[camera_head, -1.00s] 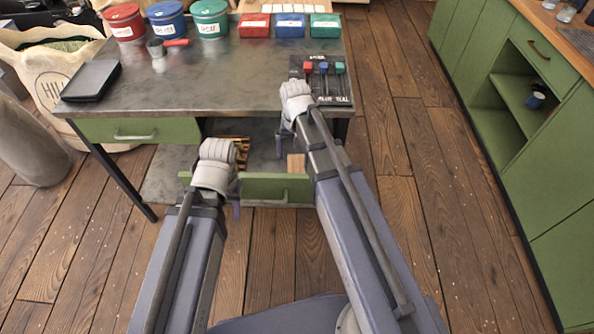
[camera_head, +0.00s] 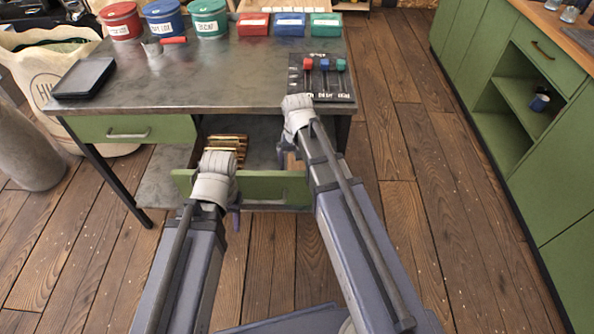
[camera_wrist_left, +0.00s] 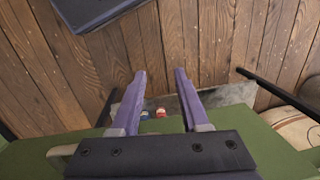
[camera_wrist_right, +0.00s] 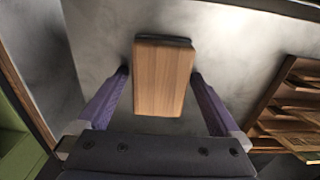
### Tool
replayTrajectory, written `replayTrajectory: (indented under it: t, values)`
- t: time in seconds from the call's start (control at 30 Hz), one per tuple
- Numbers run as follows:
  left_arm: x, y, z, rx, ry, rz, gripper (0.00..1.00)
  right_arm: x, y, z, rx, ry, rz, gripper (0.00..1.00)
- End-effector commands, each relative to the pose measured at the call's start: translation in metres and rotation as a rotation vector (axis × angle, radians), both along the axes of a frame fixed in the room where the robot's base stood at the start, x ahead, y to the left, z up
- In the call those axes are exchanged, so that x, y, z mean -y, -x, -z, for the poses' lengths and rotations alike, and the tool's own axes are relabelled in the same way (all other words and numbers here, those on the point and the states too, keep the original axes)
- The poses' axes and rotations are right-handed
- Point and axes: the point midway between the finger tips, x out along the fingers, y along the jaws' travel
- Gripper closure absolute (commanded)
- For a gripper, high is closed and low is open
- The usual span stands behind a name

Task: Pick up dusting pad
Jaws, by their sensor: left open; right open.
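The dusting pad appears to be the wooden block with a thin dark layer at its far end; it lies in the open drawer and shows in the right wrist view (camera_wrist_right: 160,82). In the head view my right arm hides most of it. My right gripper (camera_wrist_right: 160,76) is open, with one finger on either side of the pad; I cannot tell whether they touch it. It also shows over the drawer in the head view (camera_head: 283,152). My left gripper (camera_wrist_left: 160,76) is open and empty, near the drawer front in the head view (camera_head: 234,215).
The open drawer has a green front (camera_head: 265,188) and holds a slatted wooden rack (camera_head: 228,143) beside the pad. The metal table (camera_head: 215,85) above carries tins, boxes, a scoop, a black tray (camera_head: 84,78) and a slider panel (camera_head: 322,82). Green cabinets (camera_head: 530,140) stand at right.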

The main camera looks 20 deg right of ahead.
Motion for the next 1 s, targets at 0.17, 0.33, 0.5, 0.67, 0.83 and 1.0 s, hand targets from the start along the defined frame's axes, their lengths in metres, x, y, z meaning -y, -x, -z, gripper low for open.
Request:
replayTrajectory:
  t: [0.17, 0.33, 0.5, 0.67, 0.83, 1.0]
  values:
    - [0.0, 0.0, -0.0009, 0.0, 0.0, 0.0, 0.55, -0.0001, 0.0, -0.0009, 0.0, 0.0, 0.0, 0.11]
    - [0.0, 0.0, -0.0008, 0.0, 0.0, 0.0, 0.55, -0.0001, 0.0, -0.0009, 0.0, 0.0, 0.0, 0.3]
    - [0.0, 0.0, -0.0008, 0.0, 0.0, 0.0, 0.55, -0.0001, 0.0, -0.0008, 0.0, 0.0, 0.0, 0.49]
    - [0.0, 0.0, -0.0008, 0.0, 0.0, 0.0, 0.55, -0.0001, 0.0, -0.0008, 0.0, 0.0, 0.0, 0.68]
    - [0.0, 0.0, -0.0008, 0.0, 0.0, 0.0, 0.55, -0.0001, 0.0, -0.0008, 0.0, 0.0, 0.0, 0.78]
    - [0.0, 0.0, -0.0014, 0.0, 0.0, 0.0, 0.55, -0.0001, 0.0, -0.0014, 0.0, 0.0, 0.0, 0.78]
